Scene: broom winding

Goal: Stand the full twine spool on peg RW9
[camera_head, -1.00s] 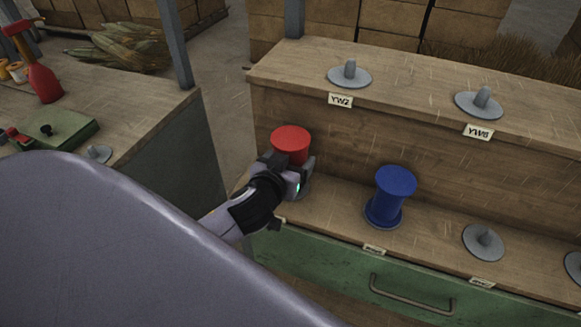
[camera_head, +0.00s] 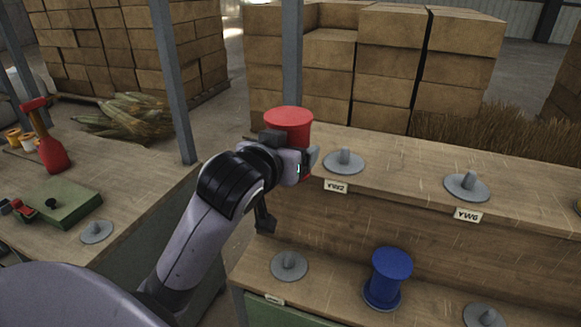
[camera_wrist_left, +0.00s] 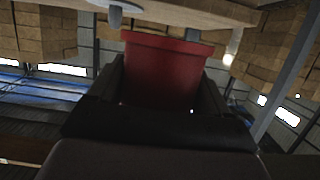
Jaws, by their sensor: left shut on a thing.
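A red spool (camera_head: 289,120) is in my left gripper (camera_head: 292,160), which is shut on it. The gripper holds it upright near the left end of the upper shelf, left of the peg tagged YW2 (camera_head: 344,161). In the left wrist view the red spool (camera_wrist_left: 165,72) fills the space between the dark fingers (camera_wrist_left: 165,100). A blue spool (camera_head: 391,265) stands on a lower-shelf peg. I cannot read a tag RW9, and cannot tell which spool is the full twine one. My right gripper is not in view.
The upper shelf has another bare peg (camera_head: 467,186), its tag resembling YW6. Bare lower pegs stand at the left (camera_head: 289,266) and right (camera_head: 484,316). A grey post (camera_head: 292,60) rises behind the shelf.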

